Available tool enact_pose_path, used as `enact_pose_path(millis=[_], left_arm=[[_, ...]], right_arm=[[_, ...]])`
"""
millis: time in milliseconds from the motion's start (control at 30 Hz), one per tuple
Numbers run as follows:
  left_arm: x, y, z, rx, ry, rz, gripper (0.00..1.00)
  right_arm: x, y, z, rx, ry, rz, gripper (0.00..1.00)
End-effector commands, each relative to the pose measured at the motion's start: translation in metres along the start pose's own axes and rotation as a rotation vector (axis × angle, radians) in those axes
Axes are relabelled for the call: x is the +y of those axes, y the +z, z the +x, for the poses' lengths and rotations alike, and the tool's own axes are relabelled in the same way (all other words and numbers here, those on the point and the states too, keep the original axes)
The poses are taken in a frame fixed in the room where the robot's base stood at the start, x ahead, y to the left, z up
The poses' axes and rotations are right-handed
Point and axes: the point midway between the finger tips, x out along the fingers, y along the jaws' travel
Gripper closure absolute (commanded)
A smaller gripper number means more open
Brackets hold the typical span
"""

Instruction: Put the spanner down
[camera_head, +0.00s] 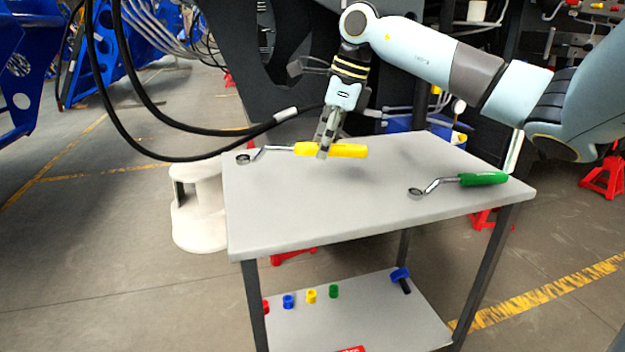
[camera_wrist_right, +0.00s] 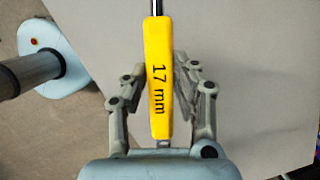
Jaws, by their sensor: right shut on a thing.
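A spanner with a yellow handle (camera_head: 345,150) and a silver ring end is in my right gripper (camera_head: 326,150), at the back left of the grey table top (camera_head: 300,215). In the right wrist view the yellow handle (camera_wrist_right: 158,85), marked "17 mm", lies between the fingers of my right gripper (camera_wrist_right: 158,90). The gripper is shut on the handle. I cannot tell whether the spanner touches the table. A second spanner with a green handle (camera_head: 483,179) lies on the right part of the table. My left gripper is not in view.
Black cables (camera_head: 190,158) hang at the left, passing close to the table's back left corner. A white stand (camera_head: 198,215) is beside the table's left edge. Several small coloured parts (camera_head: 310,296) stand on the lower shelf. The table's front middle is clear.

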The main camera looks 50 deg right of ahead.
Motion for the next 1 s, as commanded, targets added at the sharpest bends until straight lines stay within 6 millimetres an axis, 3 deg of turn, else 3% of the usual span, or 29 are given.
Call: enact_pose_path(millis=[100,233,567,933,967,1000], left_arm=[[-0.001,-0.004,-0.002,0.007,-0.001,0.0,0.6],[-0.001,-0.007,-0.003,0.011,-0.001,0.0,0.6],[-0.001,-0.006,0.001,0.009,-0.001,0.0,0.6],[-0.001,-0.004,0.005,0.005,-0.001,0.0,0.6],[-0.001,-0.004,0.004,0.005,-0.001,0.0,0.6],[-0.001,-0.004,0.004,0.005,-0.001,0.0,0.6]], right_arm=[[0.021,0.001,0.012,-0.001,0.002,-0.003,1.0],[0.03,0.001,0.019,-0.001,0.0,-0.001,1.0],[0.031,-0.01,0.057,-0.002,0.001,0.002,1.0],[0.031,-0.012,0.062,-0.001,0.0,-0.001,1.0],[0.031,-0.012,0.061,-0.001,0.0,0.0,0.71],[0.031,-0.012,0.061,-0.001,0.0,0.0,0.66]])
